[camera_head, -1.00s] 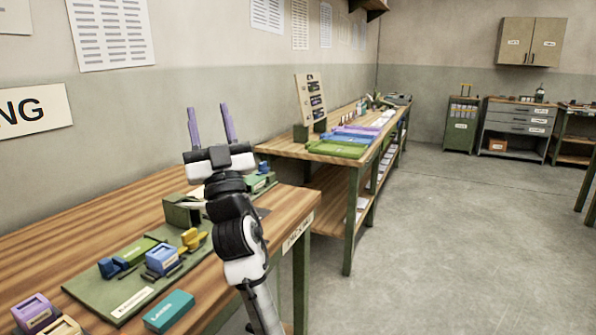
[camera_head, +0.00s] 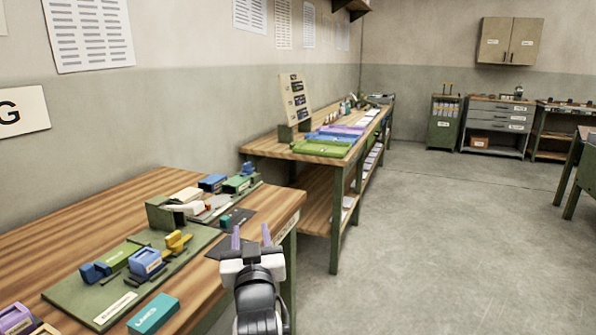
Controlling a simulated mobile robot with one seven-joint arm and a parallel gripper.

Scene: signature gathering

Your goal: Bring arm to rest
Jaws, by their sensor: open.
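My gripper (camera_head: 251,238) is in the lower middle of the head view, at the right front edge of the near wooden table (camera_head: 95,216). Its two purple fingers point up and stand apart, with nothing between them. The black and white wrist is below the fingers, and the rest of my arm runs out of the bottom of the picture.
The near table holds a green board (camera_head: 75,298) with blue and yellow pieces, and a teal box (camera_head: 153,314) at its front. A second bench (camera_head: 262,147) with coloured trays stands behind. Open grey floor (camera_head: 430,250) lies to the right.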

